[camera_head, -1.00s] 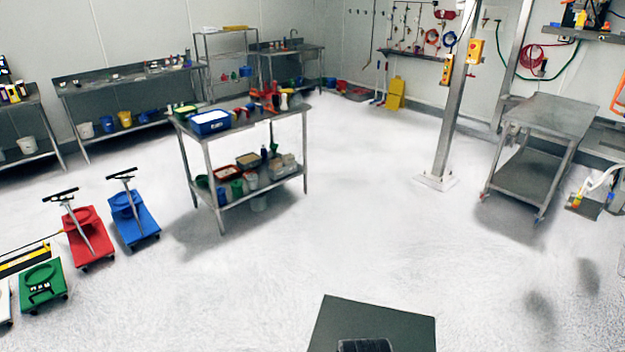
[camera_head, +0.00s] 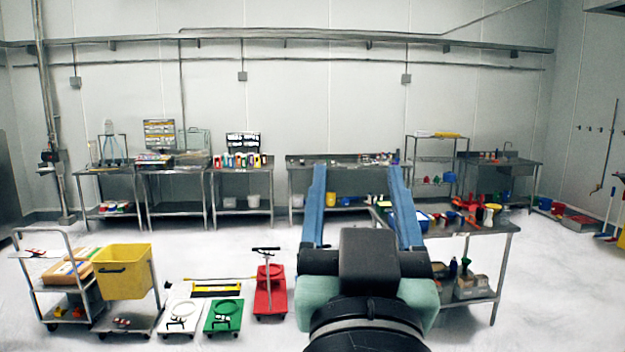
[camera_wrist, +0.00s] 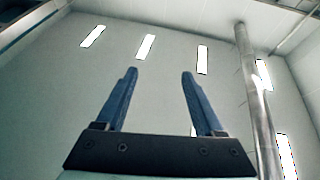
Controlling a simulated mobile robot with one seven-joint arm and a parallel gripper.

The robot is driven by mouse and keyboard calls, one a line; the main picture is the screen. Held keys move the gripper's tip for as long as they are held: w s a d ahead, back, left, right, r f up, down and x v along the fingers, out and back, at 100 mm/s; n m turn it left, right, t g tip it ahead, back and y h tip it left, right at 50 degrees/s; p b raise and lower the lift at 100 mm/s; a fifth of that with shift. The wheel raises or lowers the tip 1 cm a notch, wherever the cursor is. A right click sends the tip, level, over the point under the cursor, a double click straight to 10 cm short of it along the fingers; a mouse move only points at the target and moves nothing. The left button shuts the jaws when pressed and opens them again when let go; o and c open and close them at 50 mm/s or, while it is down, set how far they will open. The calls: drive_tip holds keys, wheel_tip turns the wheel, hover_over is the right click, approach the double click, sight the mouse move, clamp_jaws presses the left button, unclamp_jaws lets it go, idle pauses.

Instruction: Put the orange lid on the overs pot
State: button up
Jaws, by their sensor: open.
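My gripper (camera_head: 355,182) is raised in front of the head camera, its two blue fingers wide apart with nothing between them. In the wrist view the same gripper (camera_wrist: 160,75) is open and empty against the wall and ceiling lights. I cannot make out the orange lid or the overs pot for sure. Small coloured items stand on the steel table (camera_head: 490,226) right of my gripper, too small to tell apart. My gripper and its fingers hide part of that table and its left end.
A yellow tub (camera_head: 124,272) and a trolley (camera_head: 48,283) stand at the left. Red (camera_head: 270,292), green (camera_head: 222,317) and white (camera_head: 178,317) wheeled dollies stand on the floor left of my gripper. Benches line the back wall.

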drive_tip(key=s+a+r+t+y, duration=0.1)
drive_tip(key=s+a+r+t, duration=0.1)
drive_tip(key=s+r, duration=0.2)
drive_tip(key=s+a+r+n+t+y, duration=0.1)
drive_tip(key=s+a+r+t, duration=0.1)
drive_tip(key=s+r, duration=0.2)
drive_tip(key=shift+a+r+t, duration=0.25)
drive_tip(key=shift+r+t, duration=0.05)
drive_tip(key=shift+r, duration=0.35)
wheel_tip(320, 180, down, 10)
drive_tip(key=b, duration=0.9)
drive_tip(key=shift+r, duration=0.2)
drive_tip(key=shift+a, duration=0.1)
